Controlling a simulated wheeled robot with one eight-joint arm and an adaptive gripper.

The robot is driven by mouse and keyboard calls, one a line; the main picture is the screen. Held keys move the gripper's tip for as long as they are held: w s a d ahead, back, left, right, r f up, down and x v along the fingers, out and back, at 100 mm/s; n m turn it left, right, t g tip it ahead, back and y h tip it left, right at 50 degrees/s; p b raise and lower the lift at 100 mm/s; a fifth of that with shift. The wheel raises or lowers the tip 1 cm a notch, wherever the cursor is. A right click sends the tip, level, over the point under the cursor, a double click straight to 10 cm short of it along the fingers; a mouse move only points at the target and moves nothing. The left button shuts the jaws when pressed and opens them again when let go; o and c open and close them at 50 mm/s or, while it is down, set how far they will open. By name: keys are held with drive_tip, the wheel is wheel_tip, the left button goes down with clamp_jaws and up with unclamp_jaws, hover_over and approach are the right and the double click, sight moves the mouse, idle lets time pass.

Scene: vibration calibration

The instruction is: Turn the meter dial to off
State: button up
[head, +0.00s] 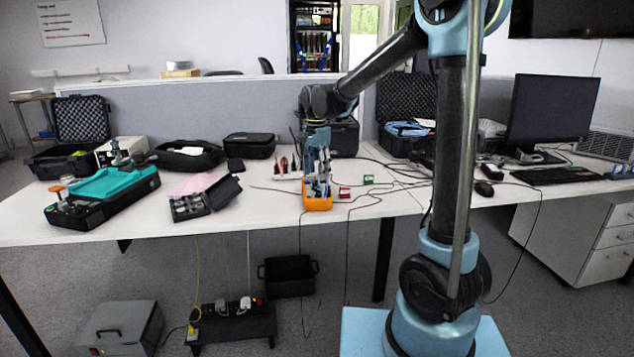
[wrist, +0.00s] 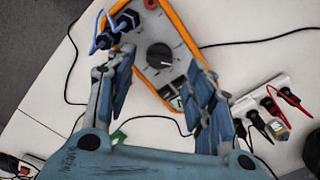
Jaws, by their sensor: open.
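The meter, with an orange rim and grey face, lies on the white table in the wrist view (wrist: 178,32). Its round dark dial (wrist: 160,56) shows between and beyond my fingers. The dial's pointer setting is too small to read. In the head view the orange meter (head: 318,204) is near the table's front edge, with my gripper over it. My gripper (wrist: 160,88) is open, its two fingers spread to either side of the meter's lower part, with nothing between them but the meter below. Blue-black plugs (wrist: 115,30) sit at the meter's upper left.
Red and green small blocks (head: 344,193) and loose cables lie right of the meter.

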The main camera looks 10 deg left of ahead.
drive_tip(key=shift+f, duration=2.05)
drive_tip(key=c, duration=1.1)
